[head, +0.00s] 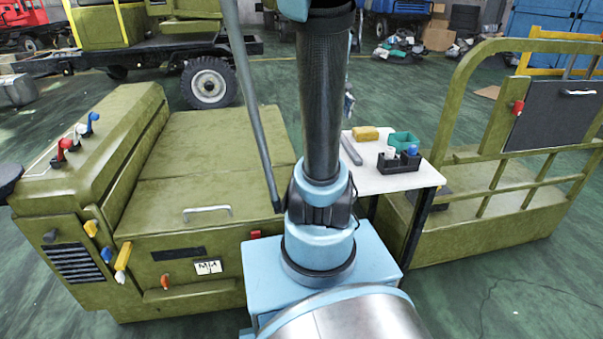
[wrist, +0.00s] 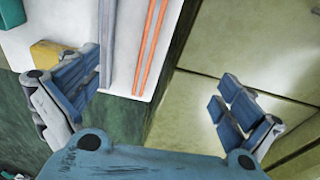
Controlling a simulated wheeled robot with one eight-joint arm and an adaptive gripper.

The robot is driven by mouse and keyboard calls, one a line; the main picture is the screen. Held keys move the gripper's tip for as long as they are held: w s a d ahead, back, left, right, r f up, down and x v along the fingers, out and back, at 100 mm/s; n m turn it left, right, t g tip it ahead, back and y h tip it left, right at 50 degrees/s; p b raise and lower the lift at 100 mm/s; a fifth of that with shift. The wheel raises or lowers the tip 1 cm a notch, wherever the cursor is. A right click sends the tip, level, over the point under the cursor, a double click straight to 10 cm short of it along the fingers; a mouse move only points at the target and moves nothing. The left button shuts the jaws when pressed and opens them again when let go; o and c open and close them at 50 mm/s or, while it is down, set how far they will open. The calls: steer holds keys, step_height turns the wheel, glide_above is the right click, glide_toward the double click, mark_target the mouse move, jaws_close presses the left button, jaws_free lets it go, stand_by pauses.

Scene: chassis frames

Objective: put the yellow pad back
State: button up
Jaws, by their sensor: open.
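The yellow pad (head: 367,133) lies near the far edge of a small white table (head: 372,181). In the wrist view a yellow block (wrist: 50,53), which looks like the same pad, lies at the upper left. My gripper (wrist: 155,88) is open and empty, its blue-padded fingers wide apart. Its left finger is nearer the yellow block and overlaps the table in the picture. Its right finger shows over an olive surface. In the head view my arm hides most of the gripper.
A grey bar (head: 351,149), a green box (head: 405,141) and a black caddy (head: 399,161) with white and blue items share the table. Two orange strips (wrist: 150,48) show in the wrist view. Olive machine bodies (head: 210,170) stand left and right, the right one with railings (head: 487,155).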

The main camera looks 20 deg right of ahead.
steer(key=s+a+f, duration=0.5)
steer(key=s+a, duration=0.1)
steer(key=s, duration=0.2)
steer(key=s+a+f, duration=0.5)
steer(key=s+a, duration=0.2)
steer(key=s, duration=0.1)
steer(key=shift+s+a+t, duration=0.15)
steer(key=shift+s+t, duration=0.15)
steer(key=shift+s, duration=0.1)
steer(key=shift+f, duration=0.1)
